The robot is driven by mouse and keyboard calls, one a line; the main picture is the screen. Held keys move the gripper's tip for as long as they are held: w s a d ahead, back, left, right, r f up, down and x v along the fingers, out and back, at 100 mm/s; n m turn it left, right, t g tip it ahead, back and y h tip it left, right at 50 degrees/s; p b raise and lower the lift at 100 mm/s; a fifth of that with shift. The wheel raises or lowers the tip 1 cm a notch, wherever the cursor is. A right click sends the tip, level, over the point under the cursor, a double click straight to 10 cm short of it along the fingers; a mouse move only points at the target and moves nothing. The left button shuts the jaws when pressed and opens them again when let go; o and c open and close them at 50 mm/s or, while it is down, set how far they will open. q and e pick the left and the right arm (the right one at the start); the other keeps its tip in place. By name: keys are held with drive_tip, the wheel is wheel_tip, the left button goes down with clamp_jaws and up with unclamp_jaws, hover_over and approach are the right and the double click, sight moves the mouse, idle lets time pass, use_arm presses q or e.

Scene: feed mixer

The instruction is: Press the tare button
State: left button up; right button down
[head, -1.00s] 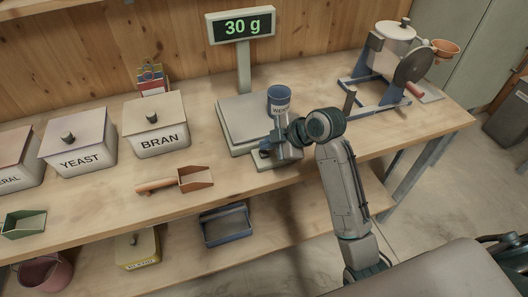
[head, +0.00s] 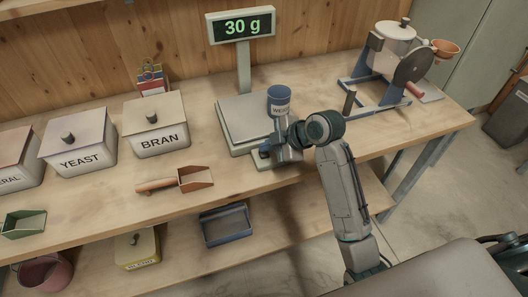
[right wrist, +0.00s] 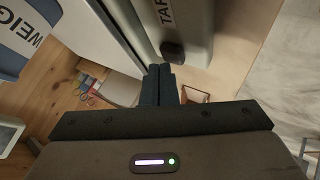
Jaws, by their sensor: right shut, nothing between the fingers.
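The dark tare button (right wrist: 172,50) is on the scale's front block beside a partly visible label. My right gripper (right wrist: 160,72) is shut and empty, its fingertips close to the button; I cannot tell if they touch it. In the head view the right gripper (head: 265,154) is at the scale's front edge. My left gripper is not in view.
Lidded boxes marked YEAST (head: 80,158) and BRAN (head: 158,140) stand left of the scale. A scoop (head: 192,180) lies on the bench in front. A crank machine (head: 395,55) stands at the right. A blue tray (head: 226,238) is on the lower shelf.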

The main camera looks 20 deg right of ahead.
sight(268, 154)
drive_tip(key=shift+f, duration=0.45)
idle(0.5)
drive_tip(key=shift+r, duration=0.1)
drive_tip(key=shift+r+p, duration=0.75)
drive_tip(key=shift+p, duration=0.05)
wheel_tip(268, 154, up, 5)
drive_tip(key=p, duration=0.5)
drive_tip(key=shift+r, duration=0.1)
idle(0.7)
